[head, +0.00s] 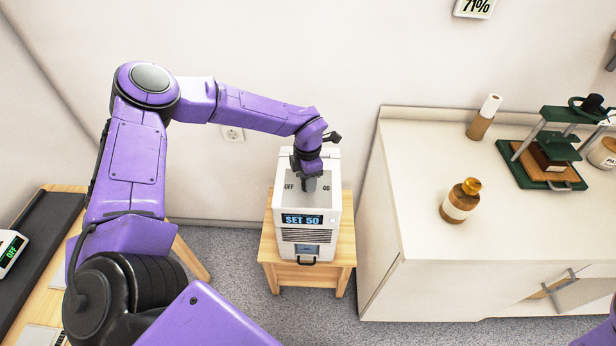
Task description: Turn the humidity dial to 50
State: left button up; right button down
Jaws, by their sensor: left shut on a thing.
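A white dehumidifier-like box (290,236) stands on a small wooden stool. Its top carries the printed marks "OFF" at left and "40" at right. Its front display (301,220) reads "SET 50". My left gripper (309,184) points down at the box's top and is shut on the dial there. The gripper hides the dial and any other marks around it. A small part of my right arm shows at the lower right edge; its gripper is out of view.
The wooden stool (345,250) stands on grey carpet beside a white cabinet (420,240). On the cabinet are an amber bottle (460,201), a paper-wrapped roll (484,117) and a green press (545,150). A wall display (475,7) reads 71%. A wooden bench (30,290) is at left.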

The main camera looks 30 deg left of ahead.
pick_arm(q)
jog(key=shift+m, duration=1)
jog(key=o, duration=1.1)
jog(key=shift+c, duration=0.2)
notch_tip(320, 180, up, 11)
jog(key=b, duration=0.1)
jog(key=shift+f+b, duration=0.2)
jog(key=shift+b, duration=0.1)
